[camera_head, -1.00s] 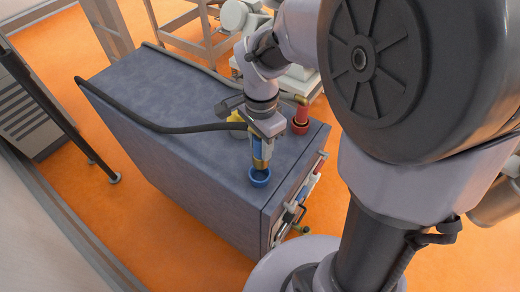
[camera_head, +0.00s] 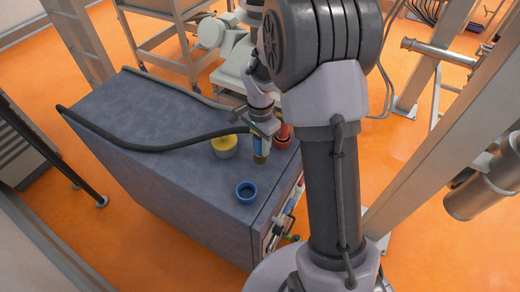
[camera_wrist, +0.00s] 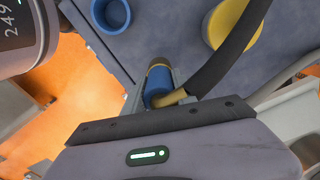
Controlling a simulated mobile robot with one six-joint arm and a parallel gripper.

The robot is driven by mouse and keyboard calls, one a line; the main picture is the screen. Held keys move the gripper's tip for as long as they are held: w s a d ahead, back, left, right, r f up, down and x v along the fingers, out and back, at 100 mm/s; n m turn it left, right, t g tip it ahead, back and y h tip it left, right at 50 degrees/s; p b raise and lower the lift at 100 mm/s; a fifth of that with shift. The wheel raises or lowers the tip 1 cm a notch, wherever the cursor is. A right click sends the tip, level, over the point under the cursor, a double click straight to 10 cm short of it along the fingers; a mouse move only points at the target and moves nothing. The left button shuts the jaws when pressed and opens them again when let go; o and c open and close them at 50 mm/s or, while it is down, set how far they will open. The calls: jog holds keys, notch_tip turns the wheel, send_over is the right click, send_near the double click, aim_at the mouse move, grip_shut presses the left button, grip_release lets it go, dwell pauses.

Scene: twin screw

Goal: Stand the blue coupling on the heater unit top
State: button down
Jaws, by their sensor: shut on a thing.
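The blue coupling (camera_head: 261,149) is a short blue cylinder with a brass end pointing down. A dark hose joins it. My gripper (camera_head: 262,131) is shut on it from above. In the wrist view the coupling (camera_wrist: 160,82) shows between the jaws, with a brass elbow and the hose at its side. The heater unit (camera_head: 150,125) is a large blue-grey box. The coupling is over its top near the right side, roughly upright; I cannot tell whether its lower end touches. A round blue open cup (camera_head: 246,192) stands on the top, apart from the coupling and nearer the front corner.
A yellow round part (camera_head: 224,146) stands just left of the coupling, a red one (camera_head: 282,137) just right. The dark hose (camera_head: 150,149) crosses the top. Fittings (camera_head: 280,225) project from the unit's right face. The middle of the top is otherwise clear.

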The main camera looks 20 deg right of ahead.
aim_at(260, 152)
jog(key=shift+f+b, duration=0.4)
jog(key=shift+f, duration=1.45)
jog(key=c, duration=1)
grip_release()
notch_tip(260, 152, up, 13)
jog(key=shift+a+f+p, duration=0.1)
jog(key=shift+p, duration=1.05)
jog(key=s+a+r+n+t, duration=0.2)
jog(key=s+a+r+n, duration=0.15)
jog(key=r, duration=0.45)
jog(key=s+a+r+n+t, duration=0.1)
jog(key=s+a+r+n, duration=0.1)
jog(key=s, duration=0.4)
jog(key=s+a+r+n+t+y, duration=0.1)
jog(key=s+a+n, duration=0.1)
jog(key=s+a, duration=0.2)
jog(key=s+a+r+n+t+y, duration=0.1)
jog(key=s+a+r+n, duration=0.1)
jog(key=s, duration=0.5)
jog(key=shift+s+a+r+t, duration=0.35)
jog(key=shift+s+a+t, duration=0.05)
jog(key=shift+a, duration=0.05)
jog(key=shift+f+n, duration=0.1)
jog(key=shift+n, duration=0.15)
